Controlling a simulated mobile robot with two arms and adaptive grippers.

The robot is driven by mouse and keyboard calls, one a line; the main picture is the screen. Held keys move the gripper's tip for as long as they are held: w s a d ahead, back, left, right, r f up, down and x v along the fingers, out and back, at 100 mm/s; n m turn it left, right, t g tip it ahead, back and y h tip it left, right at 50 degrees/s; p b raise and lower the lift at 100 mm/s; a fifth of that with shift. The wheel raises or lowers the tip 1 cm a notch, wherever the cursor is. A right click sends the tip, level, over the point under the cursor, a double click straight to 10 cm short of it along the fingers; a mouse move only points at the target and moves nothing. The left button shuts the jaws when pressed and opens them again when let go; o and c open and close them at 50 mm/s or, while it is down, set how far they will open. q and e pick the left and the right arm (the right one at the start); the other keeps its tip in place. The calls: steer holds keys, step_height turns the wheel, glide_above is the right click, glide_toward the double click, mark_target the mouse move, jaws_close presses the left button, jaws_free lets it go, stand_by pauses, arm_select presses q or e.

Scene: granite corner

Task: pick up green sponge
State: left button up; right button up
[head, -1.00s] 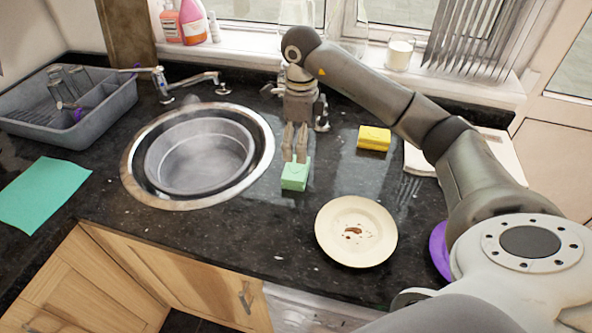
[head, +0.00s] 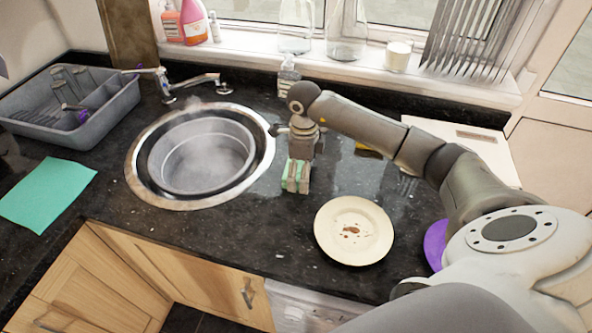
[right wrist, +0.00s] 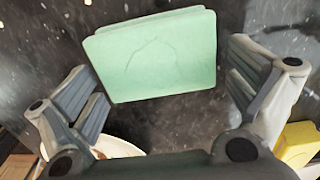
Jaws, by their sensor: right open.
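The green sponge (head: 290,172) lies on the dark granite counter just right of the sink, mostly hidden in the head view behind my right gripper (head: 296,186). In the right wrist view the sponge (right wrist: 155,55) sits between the two spread fingers of my right gripper (right wrist: 170,105), with dark gaps beside it. The gripper is open and points down at the sponge from above. My left gripper does not show.
A dirty plate (head: 353,230) stands in front and to the right. A yellow sponge (head: 367,152) lies behind, partly hidden by my arm. The round sink (head: 150,190) is to the left, with a teal cloth (head: 47,193) farther left. A purple item (head: 434,246) lies right of the plate.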

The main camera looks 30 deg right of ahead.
steer(key=c, duration=0.9)
steer(key=shift+o, duration=0.2)
steer(key=shift+r, duration=0.2)
